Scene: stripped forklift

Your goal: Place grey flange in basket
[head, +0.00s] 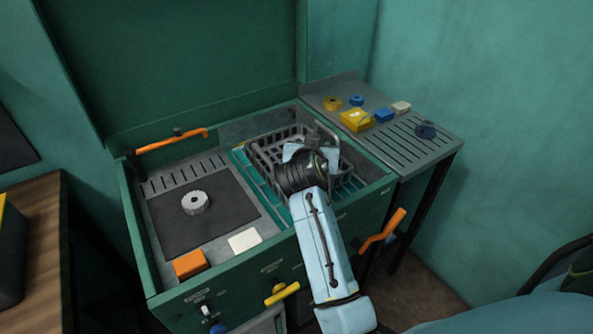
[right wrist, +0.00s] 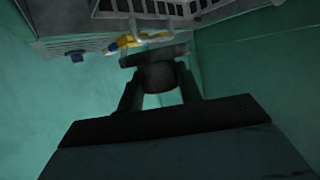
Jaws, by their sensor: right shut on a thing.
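The grey basket (head: 262,150) sits in the right bay of the green machine, and part of it shows at the top of the right wrist view (right wrist: 160,8). My right gripper (head: 314,150) is over the basket in the head view, with its fingertips largely hidden by my own wrist. In the right wrist view my right gripper (right wrist: 160,92) is shut on a dark grey flange (right wrist: 158,73), a hub with a wider disc on its far side. I cannot tell whether the flange touches the basket. My left gripper is not in view.
A light grey toothed ring (head: 195,202) lies on the dark mat (head: 230,218) in the left bay. Orange handles (head: 382,232) stick out.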

